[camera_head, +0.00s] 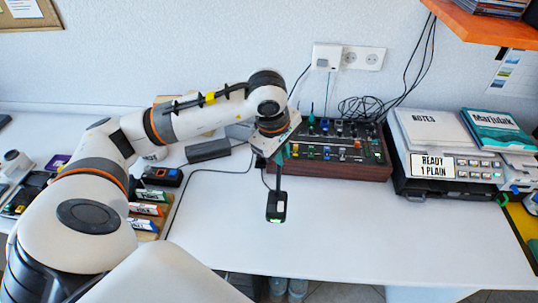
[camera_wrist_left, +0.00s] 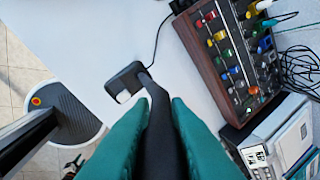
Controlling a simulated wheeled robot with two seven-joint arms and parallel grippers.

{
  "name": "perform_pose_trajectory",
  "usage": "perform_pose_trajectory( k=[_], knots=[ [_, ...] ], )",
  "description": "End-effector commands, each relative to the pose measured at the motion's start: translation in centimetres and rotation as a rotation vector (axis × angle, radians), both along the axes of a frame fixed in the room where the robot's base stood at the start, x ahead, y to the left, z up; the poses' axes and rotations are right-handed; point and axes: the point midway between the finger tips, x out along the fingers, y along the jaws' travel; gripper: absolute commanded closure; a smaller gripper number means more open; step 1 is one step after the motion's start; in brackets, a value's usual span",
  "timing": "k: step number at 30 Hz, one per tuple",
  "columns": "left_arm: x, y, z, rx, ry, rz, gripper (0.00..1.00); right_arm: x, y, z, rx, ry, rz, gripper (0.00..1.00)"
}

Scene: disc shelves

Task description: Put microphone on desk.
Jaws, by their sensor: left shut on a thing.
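The microphone (camera_head: 277,207) is black, with a thin stem and a boxy lower end that has a small light patch. It hangs roughly upright in front of the mixer; I cannot tell whether its lower end touches the desk. My left gripper (camera_head: 280,157) is shut on the upper part of the stem. In the left wrist view, the teal fingers (camera_wrist_left: 160,112) close around the black stem, and the boxy end (camera_wrist_left: 126,80) lies beyond them over the white surface. The white desk (camera_head: 380,232) spans the view. My right gripper is not in view.
A wood-sided mixer (camera_head: 335,171) with coloured knobs stands behind the microphone. Stacked devices (camera_head: 430,150) stand to the right, under an orange shelf (camera_head: 480,22). Small devices and a cable lie on the left. The desk's front middle and right are clear.

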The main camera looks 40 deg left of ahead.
Motion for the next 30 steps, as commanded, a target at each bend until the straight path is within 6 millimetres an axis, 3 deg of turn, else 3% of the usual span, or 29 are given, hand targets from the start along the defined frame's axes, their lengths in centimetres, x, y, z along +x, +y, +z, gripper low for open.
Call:
perform_pose_trajectory(
  k=[4,17,28,29,30],
  knots=[
    [-0.1,0.1,-2.5,0.001,0.004,0.001,1.0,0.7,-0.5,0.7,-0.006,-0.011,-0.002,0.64],
    [0.0,0.1,-7.0,-0.001,0.002,0.003,1.0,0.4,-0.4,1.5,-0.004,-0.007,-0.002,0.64],
    [0.0,0.1,-7.6,0.0,-0.002,0.002,1.0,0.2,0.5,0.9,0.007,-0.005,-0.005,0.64],
    [0.0,0.1,-7.5,0.0,0.0,0.002,0.82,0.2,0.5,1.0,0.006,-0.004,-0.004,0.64],
    [0.0,0.1,-7.5,0.0,0.0,0.002,0.75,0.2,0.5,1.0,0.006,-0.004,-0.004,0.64]
  ],
)
